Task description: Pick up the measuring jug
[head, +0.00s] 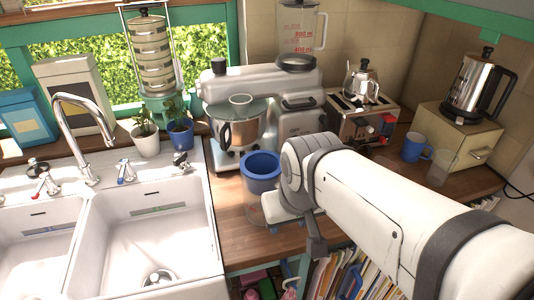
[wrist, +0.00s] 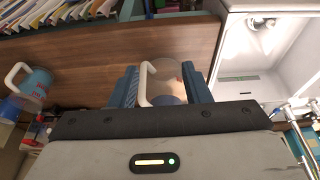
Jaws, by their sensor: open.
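A clear vessel (wrist: 160,68) with a white handle, which I take as the measuring jug, shows between my blue fingers in the wrist view. In the head view its clear part (head: 256,214) stands on the wooden worktop, partly hidden by my gripper (head: 285,222). My gripper (wrist: 160,88) is open, with one finger on each side of the vessel. I cannot tell whether either finger touches it. Another clear jug with red markings (head: 300,32) stands at the back on the mixer.
A blue container (head: 261,166) stands just behind my gripper. The stand mixer (head: 240,125) and toaster (head: 358,118) are behind. The white double sink (head: 150,235) is left. Books (head: 335,280) are below the worktop.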

